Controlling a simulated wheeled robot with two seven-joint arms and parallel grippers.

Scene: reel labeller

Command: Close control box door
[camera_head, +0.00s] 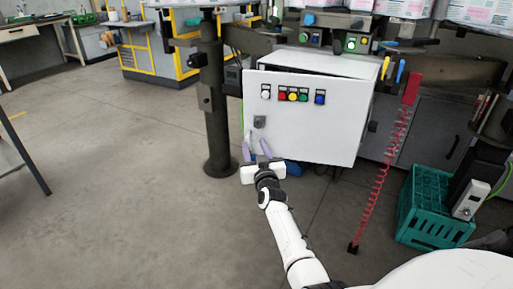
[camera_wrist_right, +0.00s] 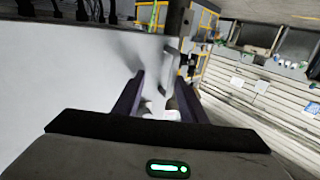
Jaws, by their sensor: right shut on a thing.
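The control box door (camera_head: 308,125) is a white panel with a row of coloured buttons and a small grey handle (camera_head: 260,121) at its lower left. The door stands ajar, with a dark gap along its top between it and the white control box (camera_head: 340,64). My right gripper (camera_head: 257,138) reaches up to the door's lower left, its fingers shut on the handle. In the right wrist view the white door (camera_wrist_right: 75,85) fills the left side, and the fingers (camera_wrist_right: 155,90) stand apart around a grey part. My left gripper is not in view.
A dark post (camera_head: 212,105) stands just left of the door. A red coiled hose (camera_head: 379,180) hangs to the right, near a teal crate (camera_head: 432,207). Yellow and blue-handled tools (camera_head: 387,68) hang by the box's right side.

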